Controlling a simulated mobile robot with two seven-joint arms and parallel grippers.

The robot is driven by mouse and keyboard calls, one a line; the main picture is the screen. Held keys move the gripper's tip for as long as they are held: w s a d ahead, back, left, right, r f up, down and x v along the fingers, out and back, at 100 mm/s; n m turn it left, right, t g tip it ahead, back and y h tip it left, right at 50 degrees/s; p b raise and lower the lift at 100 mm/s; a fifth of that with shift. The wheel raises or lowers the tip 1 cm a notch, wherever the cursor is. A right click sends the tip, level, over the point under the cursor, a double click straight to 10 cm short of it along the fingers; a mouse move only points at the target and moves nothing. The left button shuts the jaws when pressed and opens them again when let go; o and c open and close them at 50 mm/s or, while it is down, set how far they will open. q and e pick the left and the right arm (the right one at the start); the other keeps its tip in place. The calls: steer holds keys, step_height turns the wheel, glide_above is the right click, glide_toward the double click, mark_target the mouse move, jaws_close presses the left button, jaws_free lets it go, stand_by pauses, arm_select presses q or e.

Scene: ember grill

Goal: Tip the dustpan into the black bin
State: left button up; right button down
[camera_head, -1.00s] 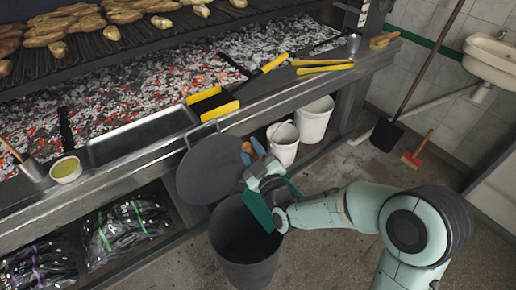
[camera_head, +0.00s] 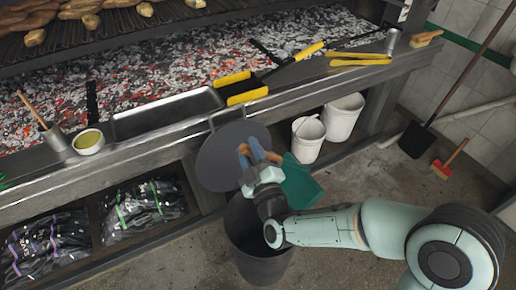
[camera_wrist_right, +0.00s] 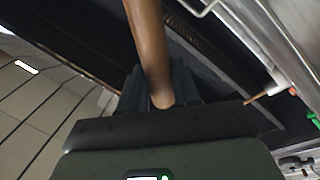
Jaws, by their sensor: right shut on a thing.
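The green dustpan (camera_head: 301,184) is held up in the head view, just right of and above the rim of the black bin (camera_head: 262,262). My right gripper (camera_head: 259,152) is shut on its brown handle, over the far side of the bin's mouth. The handle (camera_wrist_right: 149,50) also shows in the right wrist view, running down between dark fingers. The pan's face shows no clear load, but it is small in view. The bin stands upright and open; my wrist hides part of its mouth. My left gripper is out of view.
A round dark lid (camera_head: 222,165) stands behind the bin, against the grill counter. Two white buckets (camera_head: 308,140) stand right of it. A shovel (camera_head: 416,140) and a red brush (camera_head: 441,169) are by the wall. Glowing coals lie behind the counter ledge.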

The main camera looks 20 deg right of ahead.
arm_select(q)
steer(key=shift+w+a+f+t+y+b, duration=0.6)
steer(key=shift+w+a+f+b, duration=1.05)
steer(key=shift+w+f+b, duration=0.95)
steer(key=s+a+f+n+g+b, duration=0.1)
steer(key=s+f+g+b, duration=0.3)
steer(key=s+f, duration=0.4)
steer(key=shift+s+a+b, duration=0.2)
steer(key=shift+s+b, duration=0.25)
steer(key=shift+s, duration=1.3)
arm_select(e)
steer(key=a+f+n+y, duration=0.1)
steer(key=a+f+n, duration=0.3)
steer(key=a, duration=0.5)
steer(key=s+a+f+n+y, duration=0.1)
steer(key=a+f+n, duration=0.3)
steer(key=a+f, duration=0.3)
steer(key=shift+s+a+f+t, duration=0.2)
steer(key=shift+s+a+t, duration=0.1)
steer(key=shift+a, duration=1.5)
